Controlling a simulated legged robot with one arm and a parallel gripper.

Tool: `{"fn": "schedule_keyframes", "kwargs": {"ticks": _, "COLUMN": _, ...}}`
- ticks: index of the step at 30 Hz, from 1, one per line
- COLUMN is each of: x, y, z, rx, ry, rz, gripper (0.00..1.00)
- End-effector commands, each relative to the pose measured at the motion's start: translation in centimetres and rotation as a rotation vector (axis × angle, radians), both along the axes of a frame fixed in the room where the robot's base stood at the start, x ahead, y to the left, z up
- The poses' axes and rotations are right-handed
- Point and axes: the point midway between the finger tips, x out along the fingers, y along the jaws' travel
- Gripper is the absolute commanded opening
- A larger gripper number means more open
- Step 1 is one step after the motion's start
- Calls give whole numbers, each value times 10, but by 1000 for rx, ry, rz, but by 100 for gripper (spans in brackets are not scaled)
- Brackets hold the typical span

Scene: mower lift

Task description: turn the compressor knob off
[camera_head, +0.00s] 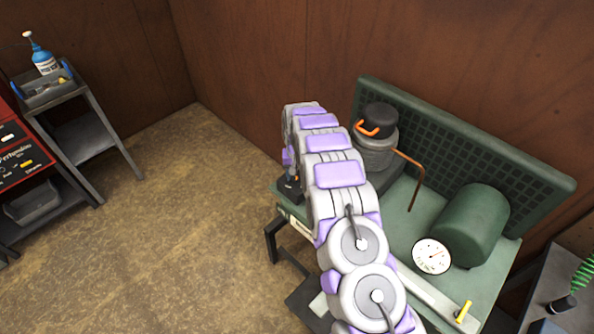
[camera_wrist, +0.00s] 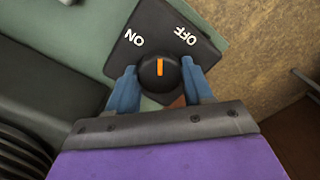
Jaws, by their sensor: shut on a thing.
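The compressor knob (camera_wrist: 159,73) is black and round with an orange line in the wrist view. The line points up the picture, between the ON label (camera_wrist: 134,38) at left and the OFF label (camera_wrist: 186,36) at right. The knob sits at the edge of a dark plate (camera_wrist: 160,35). My gripper (camera_wrist: 159,68) has its blue fingers on either side of the knob and is shut on it. In the head view the green compressor (camera_head: 474,222) stands at right, and my arm hides much of its left side. The knob cannot be made out there.
A pressure gauge (camera_head: 432,256), a copper pipe (camera_head: 408,178) and a yellow handle (camera_head: 464,311) are on the compressor. Wooden walls stand behind it. A grey cart (camera_head: 80,105) and red cabinet (camera_head: 22,155) stand at left. The floor (camera_head: 165,230) between is clear.

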Motion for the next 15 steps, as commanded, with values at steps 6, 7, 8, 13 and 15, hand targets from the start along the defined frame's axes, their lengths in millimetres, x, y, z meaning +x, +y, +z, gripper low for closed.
{"fn": "schedule_keyframes", "kwargs": {"ticks": 6, "x": 0, "y": 1, "z": 1, "rx": 1, "ry": -2, "rz": -200, "gripper": 20}}
{"fn": "schedule_keyframes", "kwargs": {"ticks": 7, "x": 0, "y": 1, "z": 1, "rx": 1, "ry": -2, "rz": -228, "gripper": 20}}
{"fn": "schedule_keyframes", "kwargs": {"ticks": 8, "x": 0, "y": 1, "z": 1, "rx": 0, "ry": -2, "rz": -255, "gripper": 20}}
{"fn": "schedule_keyframes", "kwargs": {"ticks": 13, "x": 0, "y": 1, "z": 1, "rx": 0, "ry": -2, "rz": -393, "gripper": 20}}
{"fn": "schedule_keyframes", "kwargs": {"ticks": 15, "x": 0, "y": 1, "z": 1, "rx": 0, "ry": -1, "rz": -443, "gripper": 20}}
